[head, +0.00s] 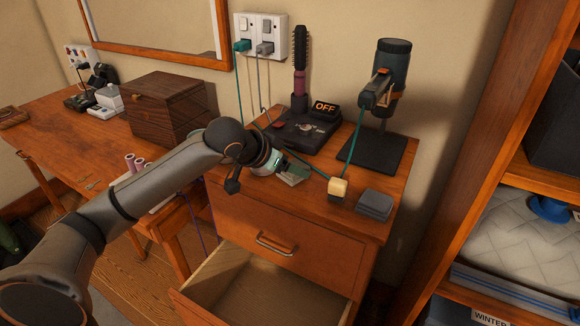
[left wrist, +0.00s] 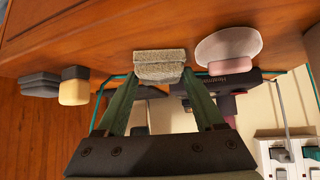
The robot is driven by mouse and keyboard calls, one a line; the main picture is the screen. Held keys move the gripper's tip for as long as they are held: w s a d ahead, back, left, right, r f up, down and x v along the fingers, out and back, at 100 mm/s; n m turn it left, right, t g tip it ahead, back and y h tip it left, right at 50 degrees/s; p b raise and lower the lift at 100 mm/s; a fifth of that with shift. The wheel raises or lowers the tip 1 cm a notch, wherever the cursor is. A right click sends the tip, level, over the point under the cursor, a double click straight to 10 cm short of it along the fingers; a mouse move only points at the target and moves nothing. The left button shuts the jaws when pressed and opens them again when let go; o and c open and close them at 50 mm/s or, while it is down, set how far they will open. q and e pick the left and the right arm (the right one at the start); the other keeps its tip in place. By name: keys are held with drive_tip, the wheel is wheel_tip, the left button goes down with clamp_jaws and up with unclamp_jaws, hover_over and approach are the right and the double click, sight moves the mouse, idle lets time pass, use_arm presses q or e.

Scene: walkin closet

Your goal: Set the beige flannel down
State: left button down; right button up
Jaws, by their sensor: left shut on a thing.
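The beige flannel (left wrist: 160,62) is a small, folded, rough-textured cloth between the fingertips of my left gripper (left wrist: 158,74) in the left wrist view. The gripper is shut on it. In the head view my left gripper (head: 277,168) is over the left part of the drawer cabinet's wooden top (head: 320,215), and the flannel (head: 294,176) shows only partly beyond it. I cannot tell whether the flannel touches the top. My right gripper is not in view.
A beige-and-black block (head: 338,188) and folded grey cloths (head: 375,203) lie to the right on the top. Behind stand a dark box with an OFF sign (head: 325,107) and a dryer on a stand (head: 390,75). The drawer (head: 250,285) below is open.

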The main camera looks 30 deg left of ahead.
use_arm(q)
drive_tip(key=shift+c, duration=2.3)
unclamp_jaws()
drive_tip(key=shift+f, duration=0.1)
drive_tip(key=shift+o, duration=1.2)
